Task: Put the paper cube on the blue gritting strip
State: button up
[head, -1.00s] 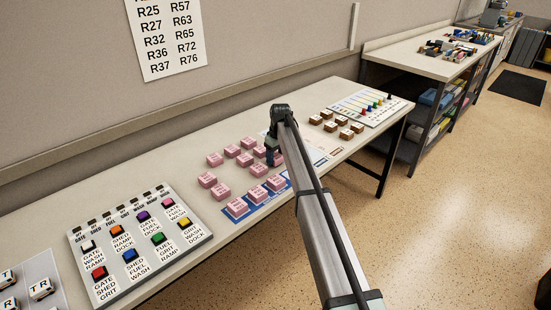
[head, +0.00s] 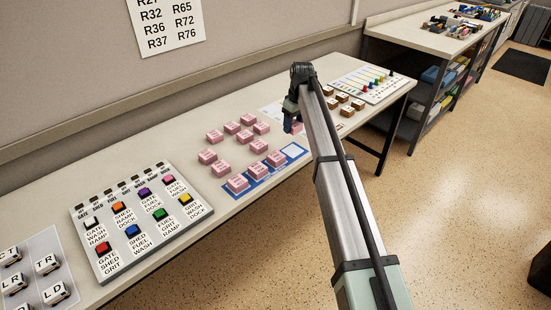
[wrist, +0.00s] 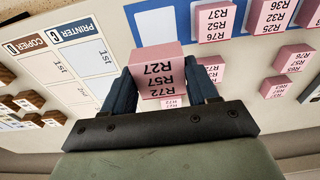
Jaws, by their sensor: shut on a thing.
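My gripper (head: 293,124) is shut on a pink paper cube (wrist: 156,72) and holds it above the table. The cube's near face reads R27, R57, R72 in the wrist view; in the head view it is mostly hidden by my fingers. The blue strip (head: 292,151) lies at the table's front edge, to the lower left of my gripper. Three pink cubes (head: 258,174) stand on it, and its right-hand white square is bare. That bare square (wrist: 157,22) also shows beyond the held cube in the wrist view.
Several loose pink cubes (head: 232,127) stand behind the strip. Brown cubes (head: 342,97) and a board with coloured pegs (head: 372,80) are to the right. A button panel (head: 140,222) lies left. Printer and copier sheets (wrist: 85,50) lie near my gripper.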

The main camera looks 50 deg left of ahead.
aim_at(292, 151)
jog(key=f, duration=0.9)
jog(key=shift+d+f, duration=0.2)
jog(key=shift+f, duration=0.15)
jog(key=o, duration=1.1)
jog(key=shift+f, duration=0.15)
jog(key=shift+c, duration=0.2)
jog(key=r, duration=0.4)
jog(key=d+r, duration=0.1)
jog(key=r, duration=0.7)
jog(key=shift+d+r, duration=0.1)
jog(key=shift+d, duration=0.1)
